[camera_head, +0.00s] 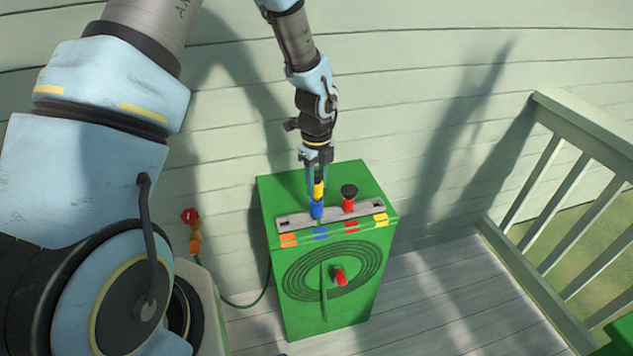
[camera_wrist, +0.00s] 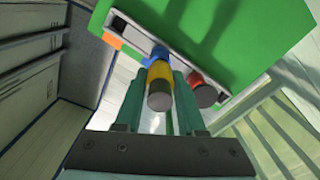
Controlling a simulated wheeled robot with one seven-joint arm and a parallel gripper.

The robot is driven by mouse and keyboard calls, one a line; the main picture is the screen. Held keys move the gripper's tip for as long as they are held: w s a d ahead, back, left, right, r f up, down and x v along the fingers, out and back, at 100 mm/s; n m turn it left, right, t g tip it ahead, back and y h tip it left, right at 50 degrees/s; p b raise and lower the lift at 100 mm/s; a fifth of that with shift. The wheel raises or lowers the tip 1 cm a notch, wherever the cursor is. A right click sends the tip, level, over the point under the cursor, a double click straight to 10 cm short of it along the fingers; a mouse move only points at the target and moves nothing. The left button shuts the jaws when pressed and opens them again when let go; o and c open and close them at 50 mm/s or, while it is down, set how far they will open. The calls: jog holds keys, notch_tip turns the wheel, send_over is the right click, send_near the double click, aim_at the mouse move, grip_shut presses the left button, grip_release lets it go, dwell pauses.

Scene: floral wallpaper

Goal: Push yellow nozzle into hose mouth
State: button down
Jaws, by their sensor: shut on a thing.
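The yellow nozzle (camera_head: 319,188) is upright between the fingers of my gripper (camera_head: 318,180), above the green box. In the wrist view the yellow nozzle (camera_wrist: 160,73) has a dark grey end and lies between the two green fingers of my gripper (camera_wrist: 160,92). My gripper is shut on it. A blue piece (camera_head: 317,211), which seems to be the hose mouth, is directly below the nozzle on the grey strip. It also shows in the wrist view (camera_wrist: 157,54). The yellow and blue parts look in line and touching; I cannot tell how deep the nozzle sits.
The green box (camera_head: 345,255) has a grey slotted strip (camera_head: 372,208) on top and a coiled hose on its front. A red nozzle with a black top (camera_head: 349,199) stands just right of my gripper. A railing (camera_head: 585,135) is at the right; a siding wall is behind.

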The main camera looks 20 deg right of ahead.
jog(key=shift+f+b, duration=0.3)
jog(key=shift+f, duration=0.3)
jog(key=shift+c, duration=2.1)
grip_release()
jog(key=shift+r, duration=0.1)
notch_tip(320, 180, up, 11)
jog(key=shift+f+b, duration=0.15)
jog(key=shift+b, duration=0.95)
jog(key=s+a+r+n, duration=0.2)
jog(key=a+r+n, duration=0.1)
jog(key=a+n, duration=1.2)
jog(key=s+a+r+n+t, duration=0.1)
jog(key=s+a+r+n, duration=0.1)
jog(key=a+n, duration=1.3)
jog(key=shift+r+t, duration=0.3)
jog(key=shift+r, duration=0.2)
